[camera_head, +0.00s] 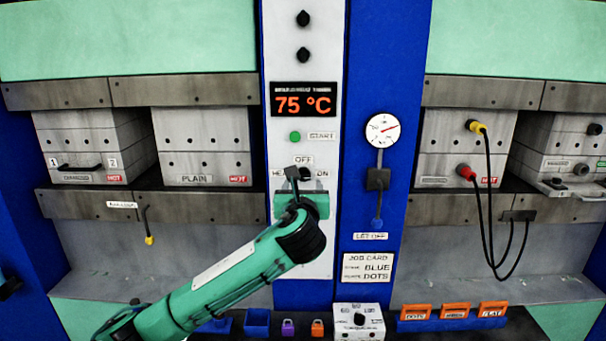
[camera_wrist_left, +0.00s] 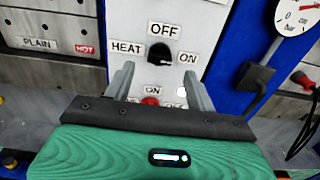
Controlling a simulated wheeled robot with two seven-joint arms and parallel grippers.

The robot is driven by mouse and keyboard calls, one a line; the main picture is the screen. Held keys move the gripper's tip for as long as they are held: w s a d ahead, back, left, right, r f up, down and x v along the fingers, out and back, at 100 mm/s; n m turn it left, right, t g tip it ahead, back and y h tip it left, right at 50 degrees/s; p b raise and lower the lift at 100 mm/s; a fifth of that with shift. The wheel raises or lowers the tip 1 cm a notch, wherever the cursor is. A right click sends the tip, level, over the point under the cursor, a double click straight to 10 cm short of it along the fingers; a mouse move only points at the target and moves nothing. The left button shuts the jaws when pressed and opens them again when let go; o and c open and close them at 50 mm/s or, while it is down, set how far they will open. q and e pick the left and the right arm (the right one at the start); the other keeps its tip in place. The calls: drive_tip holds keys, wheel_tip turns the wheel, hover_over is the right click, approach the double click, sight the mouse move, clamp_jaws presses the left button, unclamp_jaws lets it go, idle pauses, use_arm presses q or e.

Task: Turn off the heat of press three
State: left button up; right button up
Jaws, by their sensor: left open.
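The black heat knob (camera_wrist_left: 162,58) sits on the white control panel (camera_wrist_left: 205,20), with OFF above it, HEAT to its left and ON to its right. I cannot tell clearly which way its pointer faces. My left gripper (camera_head: 303,178) is in front of this panel in the head view. In the wrist view its two grey fingers (camera_wrist_left: 158,80) are apart and empty, just below the knob, one on either side. In the head view the gripper partly covers the knob area. The orange display (camera_head: 304,100) above reads 75 °C. My right gripper is not in view.
A green START button (camera_head: 295,136) is above the knob. A red button (camera_wrist_left: 150,101) shows between the fingers, below the knob. To the right are a gauge (camera_head: 382,129) and a dark lever block (camera_head: 378,179). Cables (camera_head: 492,220) hang from the right press.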

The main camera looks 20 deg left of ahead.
sight(303, 177)
use_arm(q)
drive_tip(key=p+x, duration=0.1)
drive_tip(key=x, duration=0.5)
drive_tip(key=shift+f, duration=0.1)
drive_tip(key=c, duration=1)
